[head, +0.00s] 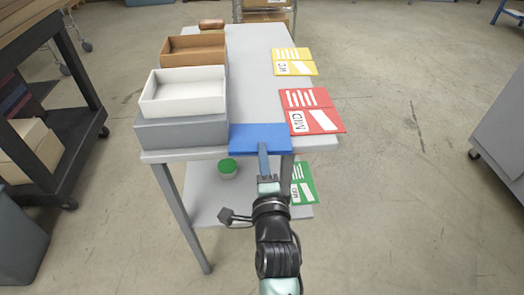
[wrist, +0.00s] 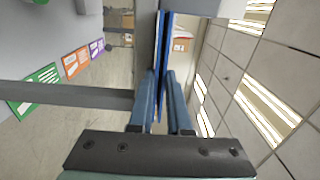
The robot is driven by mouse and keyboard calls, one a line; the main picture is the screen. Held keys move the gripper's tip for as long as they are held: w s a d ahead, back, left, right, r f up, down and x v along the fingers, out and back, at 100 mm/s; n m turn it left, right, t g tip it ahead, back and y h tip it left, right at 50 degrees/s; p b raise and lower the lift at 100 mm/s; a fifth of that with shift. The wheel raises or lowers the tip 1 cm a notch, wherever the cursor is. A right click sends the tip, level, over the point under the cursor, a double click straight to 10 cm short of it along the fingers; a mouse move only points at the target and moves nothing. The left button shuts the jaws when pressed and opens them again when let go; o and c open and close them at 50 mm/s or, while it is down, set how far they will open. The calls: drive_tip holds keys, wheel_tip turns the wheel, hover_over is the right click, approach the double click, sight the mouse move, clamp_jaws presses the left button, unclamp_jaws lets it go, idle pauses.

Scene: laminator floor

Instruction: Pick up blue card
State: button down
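The blue card (head: 245,138) lies flat at the front edge of the grey table and sticks out a little past that edge. My gripper (head: 263,150) comes from the front and reaches the card's front edge. In the wrist view the card (wrist: 164,40) shows nearly edge-on as a thin blue strip. It runs down between the two blue fingers of my gripper (wrist: 162,80). The fingers stand a narrow gap apart on either side of the card, and no firm contact shows.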

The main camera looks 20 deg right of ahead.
drive_tip(key=shift+r, duration=0.1)
idle(0.4)
wheel_tip(320, 180, up, 2)
drive_tip(key=p, duration=0.2)
drive_tip(key=shift+r+p, duration=0.15)
drive_tip(key=shift+p, duration=0.2)
drive_tip(key=s+a+r+p, duration=0.2)
drive_tip(key=s+p, duration=0.4)
drive_tip(key=s+a+r+p, duration=0.2)
drive_tip(key=s+r+p, duration=0.1)
drive_tip(key=s+p, duration=0.3)
drive_tip(key=shift+s, duration=0.75)
drive_tip(key=shift+p, duration=0.3)
